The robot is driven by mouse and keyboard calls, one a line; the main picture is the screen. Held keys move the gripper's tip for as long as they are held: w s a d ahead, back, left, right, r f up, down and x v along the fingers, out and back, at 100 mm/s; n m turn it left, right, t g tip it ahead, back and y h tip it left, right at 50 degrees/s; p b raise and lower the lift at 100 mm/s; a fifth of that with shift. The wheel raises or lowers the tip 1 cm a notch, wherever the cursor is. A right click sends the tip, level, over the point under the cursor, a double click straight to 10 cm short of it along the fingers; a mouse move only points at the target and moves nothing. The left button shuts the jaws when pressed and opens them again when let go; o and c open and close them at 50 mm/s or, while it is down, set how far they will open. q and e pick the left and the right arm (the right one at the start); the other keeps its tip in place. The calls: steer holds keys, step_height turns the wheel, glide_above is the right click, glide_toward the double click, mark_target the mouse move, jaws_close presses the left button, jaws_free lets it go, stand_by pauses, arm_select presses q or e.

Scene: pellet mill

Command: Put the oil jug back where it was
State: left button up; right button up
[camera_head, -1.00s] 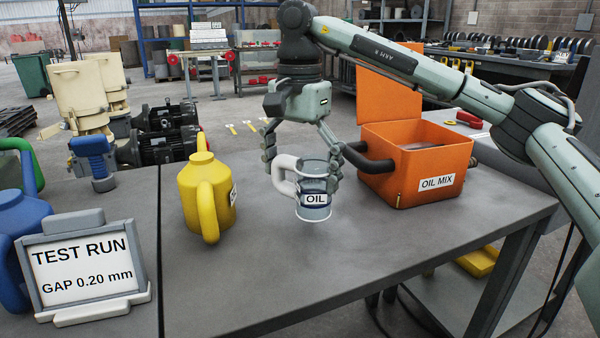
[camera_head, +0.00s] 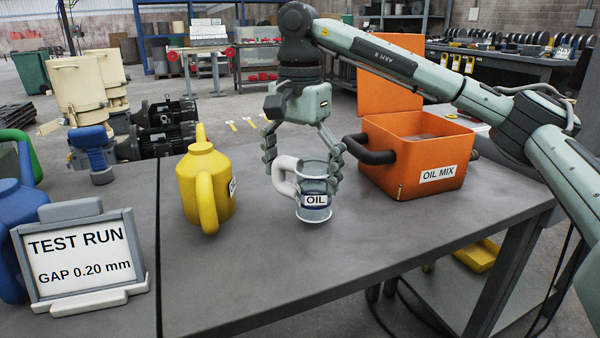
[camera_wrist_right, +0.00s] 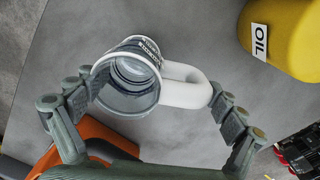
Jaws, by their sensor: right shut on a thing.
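The oil jug (camera_head: 315,188) is a clear, open-topped jug with a white handle and a label reading OIL. It is upright at the middle of the grey table (camera_head: 270,285). My right gripper (camera_head: 303,160) points down from above and is shut on it, one finger at the jug's wall and the other at the handle. I cannot tell whether its base touches the table. In the right wrist view the jug (camera_wrist_right: 128,78) lies between the fingers and looks empty. My left gripper is not in view.
A yellow can (camera_head: 205,188) labelled OIL stands left of the jug. An orange OIL MIX box (camera_head: 412,160) with a raised lid stands right. A TEST RUN sign (camera_head: 80,262) and a blue can (camera_head: 18,225) are at the left. The front tabletop is clear.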

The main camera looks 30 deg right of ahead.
steer(key=shift+f, duration=0.15)
stand_by(0.3)
steer(key=shift+f+b, duration=0.4)
steer(key=shift+f, duration=0.1)
steer(key=shift+f, duration=0.15)
stand_by(0.3)
steer(key=o, duration=1.5)
steer(key=shift+r+p, duration=1.7)
steer(key=shift+r, duration=2.8)
